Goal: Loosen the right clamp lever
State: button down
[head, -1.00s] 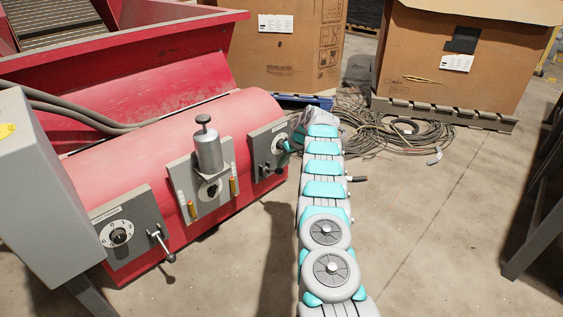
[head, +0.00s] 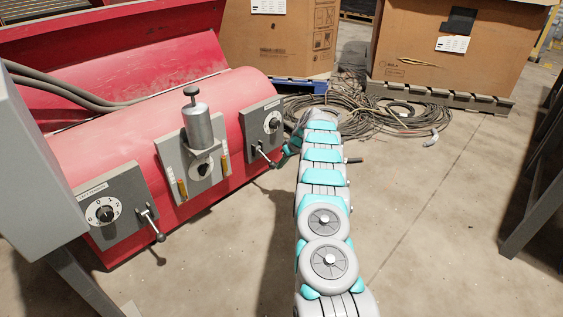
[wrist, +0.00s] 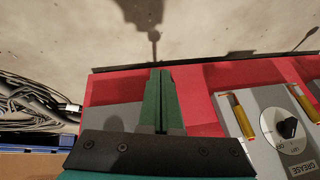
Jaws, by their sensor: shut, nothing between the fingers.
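The right clamp lever (head: 265,157) is a short metal rod with a dark ball end on the right grey panel (head: 250,124) of the red machine. It slants down to the right. My gripper (head: 285,156) is just to the right of the lever in the head view, partly hidden by my arm; I cannot tell whether they touch. In the wrist view, the green fingers of my gripper (wrist: 159,74) are together and empty, in front of the red casing. The right panel (wrist: 115,117) shows left of the fingers there. I cannot make out the lever in that view.
A middle panel with a silver cylinder (head: 199,126) and a left panel with a dial and lever (head: 149,222) sit left on the machine. A cable heap (head: 385,118) and cardboard boxes (head: 445,45) stand behind.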

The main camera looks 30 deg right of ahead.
jog(key=shift+w+f, duration=0.15)
jog(key=shift+f, duration=0.85)
jog(key=s+d+r, duration=0.4)
jog(key=s+d, duration=0.2)
jog(key=s, duration=0.4)
jog(key=shift+s, duration=0.4)
